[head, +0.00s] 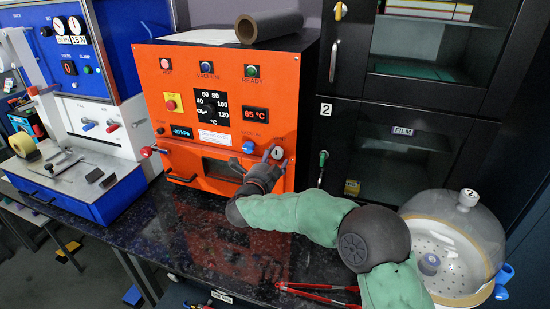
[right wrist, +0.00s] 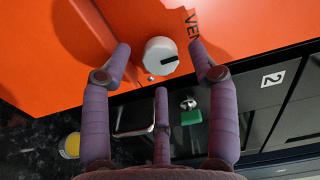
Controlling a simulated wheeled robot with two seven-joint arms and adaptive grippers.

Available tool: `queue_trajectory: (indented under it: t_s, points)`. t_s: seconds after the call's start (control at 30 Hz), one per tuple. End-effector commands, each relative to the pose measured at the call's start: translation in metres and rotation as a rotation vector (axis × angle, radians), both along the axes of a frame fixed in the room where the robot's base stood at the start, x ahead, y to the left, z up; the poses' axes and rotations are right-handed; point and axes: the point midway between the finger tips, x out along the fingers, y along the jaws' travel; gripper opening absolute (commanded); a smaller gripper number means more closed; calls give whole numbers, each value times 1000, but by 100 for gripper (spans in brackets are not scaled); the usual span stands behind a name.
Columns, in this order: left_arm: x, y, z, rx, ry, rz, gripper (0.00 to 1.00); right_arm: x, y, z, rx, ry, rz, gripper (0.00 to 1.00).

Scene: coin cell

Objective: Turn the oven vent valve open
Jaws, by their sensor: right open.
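The orange oven (head: 185,90) stands on the dark speckled counter. Its vent valve is a round white knob (head: 277,152) with a black mark, low on the right of the front panel. My right gripper (head: 272,167) is open at the knob. In the wrist view its two long fingers stand on either side of the knob with visible gaps, and the third finger is below it. My left gripper is not in view.
A blue knob (head: 248,147) sits just left of the vent valve. A black cabinet (head: 318,140) stands close on the right. A clear dome (head: 452,225) on a white base is at the lower right, and red-handled tongs (head: 318,292) lie on the counter's front.

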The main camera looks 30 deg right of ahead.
Motion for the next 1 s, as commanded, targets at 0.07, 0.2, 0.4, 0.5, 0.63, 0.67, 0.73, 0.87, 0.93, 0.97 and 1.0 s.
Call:
queue_trajectory:
  t_s: [0.07, 0.2, 0.4, 0.5, 0.63, 0.67, 0.73, 0.87, 0.93, 0.97, 1.0]
  points:
    - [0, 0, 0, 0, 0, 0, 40, -9, 12, 1, 0, -1, 3, 60]
    - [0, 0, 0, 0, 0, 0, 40, -28, 34, 0, 1, 0, 4, 60]
    - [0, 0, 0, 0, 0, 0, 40, -52, 61, 1, 0, -1, 3, 60]
    - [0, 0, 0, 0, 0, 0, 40, -60, 71, 0, 1, -1, 2, 60]
    - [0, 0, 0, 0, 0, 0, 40, -66, 78, 0, 0, 0, 1, 60]
    - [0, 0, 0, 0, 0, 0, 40, -67, 78, 0, 1, -1, 1, 60]
    - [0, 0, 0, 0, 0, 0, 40, -68, 80, 0, 1, 0, 0, 60]
    - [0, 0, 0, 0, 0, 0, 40, -69, 80, 0, 1, 0, -1, 60]
    - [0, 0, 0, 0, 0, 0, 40, -69, 80, 0, 1, 0, -1, 60]
    - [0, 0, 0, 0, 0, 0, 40, -69, 80, 0, 1, 0, -1, 60]
    - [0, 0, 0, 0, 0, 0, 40, -69, 80, 0, 1, 0, -1, 60]
